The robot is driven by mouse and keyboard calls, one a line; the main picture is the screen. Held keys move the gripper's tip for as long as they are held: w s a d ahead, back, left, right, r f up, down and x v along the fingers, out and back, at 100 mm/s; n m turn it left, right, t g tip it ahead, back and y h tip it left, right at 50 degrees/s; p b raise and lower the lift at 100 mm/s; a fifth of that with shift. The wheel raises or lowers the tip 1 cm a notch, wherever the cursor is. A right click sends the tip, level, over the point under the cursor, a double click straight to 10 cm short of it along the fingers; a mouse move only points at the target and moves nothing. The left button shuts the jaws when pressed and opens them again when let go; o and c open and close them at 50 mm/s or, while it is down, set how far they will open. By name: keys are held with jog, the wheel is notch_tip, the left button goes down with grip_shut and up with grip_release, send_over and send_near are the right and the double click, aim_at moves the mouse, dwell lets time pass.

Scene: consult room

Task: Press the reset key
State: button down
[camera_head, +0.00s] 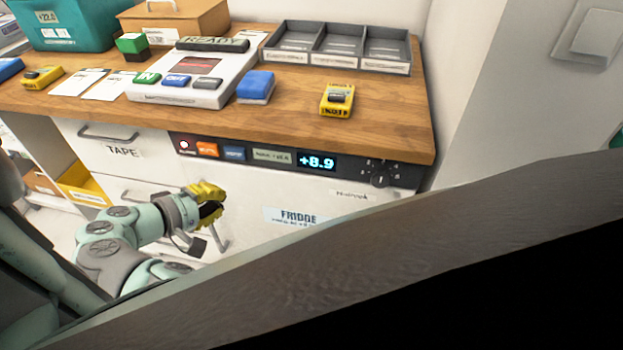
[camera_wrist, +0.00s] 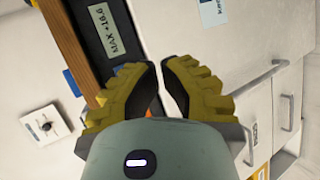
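The fridge's dark control panel (camera_head: 345,165) runs under the worktop edge. It carries an orange key (camera_head: 207,149) and a blue key (camera_head: 233,153); their lettering is too small to read surely, so I cannot tell which is the reset key. A small lamp is left of them; a lit display (camera_head: 317,161) reads +8.9. My yellow-fingered gripper (camera_head: 213,208) is below the keys, apart from the panel. In the wrist view my gripper (camera_wrist: 161,66) has its fingertips almost together, with nothing between them.
The wooden worktop (camera_head: 395,115) overhangs the panel. On it are a white device marked READY (camera_head: 195,75), a blue block (camera_head: 255,86), a yellow item (camera_head: 338,99) and a grey divided tray (camera_head: 337,48). Drawer handles (camera_head: 108,134) project left of the fridge front.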

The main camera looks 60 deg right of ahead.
aim_at(235, 153)
jog(key=w+d, duration=0.3)
jog(key=d, duration=0.4)
jog(key=shift+d+p, duration=0.35)
jog(key=shift+p, duration=0.05)
jog(key=c, duration=1.6)
grip_release()
grip_shut()
jog(key=shift+w, duration=0.1)
jog(key=shift+w+d, duration=0.1)
jog(key=shift+d, duration=0.25)
